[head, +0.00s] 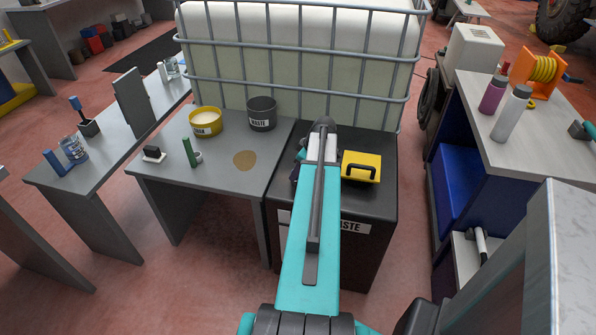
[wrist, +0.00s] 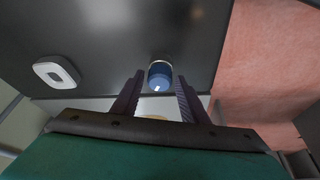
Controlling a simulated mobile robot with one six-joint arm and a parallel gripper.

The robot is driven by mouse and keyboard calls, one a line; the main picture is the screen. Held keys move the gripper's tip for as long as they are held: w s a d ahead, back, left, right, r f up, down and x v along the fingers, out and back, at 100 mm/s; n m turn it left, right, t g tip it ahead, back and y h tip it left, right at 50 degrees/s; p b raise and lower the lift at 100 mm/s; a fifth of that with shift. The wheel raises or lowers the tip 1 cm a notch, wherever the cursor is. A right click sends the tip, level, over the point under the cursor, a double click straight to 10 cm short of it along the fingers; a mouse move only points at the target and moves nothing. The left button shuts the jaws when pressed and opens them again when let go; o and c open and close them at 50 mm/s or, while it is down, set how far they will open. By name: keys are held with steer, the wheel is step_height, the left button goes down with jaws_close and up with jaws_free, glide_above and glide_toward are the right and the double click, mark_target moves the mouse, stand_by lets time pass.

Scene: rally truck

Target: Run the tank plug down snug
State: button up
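In the wrist view, a short blue cylindrical piece (wrist: 160,80) with a pale band at its far end shows between the fingertips of my gripper (wrist: 160,76). It looks like the plug, but I cannot be sure. The fingers are apart, with a gap on each side of the piece. I cannot tell whether it is level with the tips or beyond them. The large white caged tank (head: 300,60) stands behind.
A yellow box with a black handle (head: 361,167) sits on the cabinet, right of my arm. The grey table (head: 210,165) holds a yellow tub (head: 205,122), a grey waste tub (head: 262,113) and a green item (head: 190,152). A white oval fitting (wrist: 56,73) shows left in the wrist view.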

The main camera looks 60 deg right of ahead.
steer(key=c, duration=0.6)
steer(key=shift+a+m+h, duration=0.1)
steer(key=shift+m+h, duration=0.2)
steer(key=shift+m, duration=0.6)
steer(key=shift+a+m, duration=0.1)
steer(key=shift+m, duration=0.4)
steer(key=shift+m+h, duration=0.3)
steer(key=shift+m, duration=0.1)
